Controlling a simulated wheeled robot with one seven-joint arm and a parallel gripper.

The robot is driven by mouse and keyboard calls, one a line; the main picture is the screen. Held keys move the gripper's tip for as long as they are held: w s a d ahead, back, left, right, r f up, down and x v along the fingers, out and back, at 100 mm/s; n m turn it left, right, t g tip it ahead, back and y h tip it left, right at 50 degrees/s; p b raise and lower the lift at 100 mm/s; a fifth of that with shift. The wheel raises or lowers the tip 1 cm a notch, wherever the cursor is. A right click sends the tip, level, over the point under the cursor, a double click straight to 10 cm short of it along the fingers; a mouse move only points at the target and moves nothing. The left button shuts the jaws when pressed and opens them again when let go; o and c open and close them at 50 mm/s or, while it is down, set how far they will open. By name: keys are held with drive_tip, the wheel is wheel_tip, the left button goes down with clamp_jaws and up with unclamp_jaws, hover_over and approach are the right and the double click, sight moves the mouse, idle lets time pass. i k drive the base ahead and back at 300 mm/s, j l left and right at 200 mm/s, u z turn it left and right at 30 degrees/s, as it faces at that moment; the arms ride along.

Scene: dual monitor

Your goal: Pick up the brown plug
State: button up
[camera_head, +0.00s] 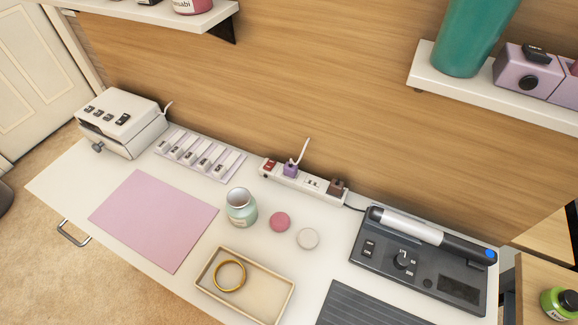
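The brown plug (337,187) sits in the right end of a white power strip (313,184) at the back of the white desk. A purple plug (290,169) with a white cord sits in the same strip, to the left of the brown plug. A red switch (270,164) is at the strip's left end. My gripper is not in view.
In front of the strip stand a jar (241,207), a pink disc (280,222) and a white disc (308,238). A dark device (425,262) stands close on the right. A tray (278,301) holds a gold ring. A shelf (478,82) overhangs at upper right.

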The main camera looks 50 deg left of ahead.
sight(335, 188)
drive_tip(key=u, duration=1)
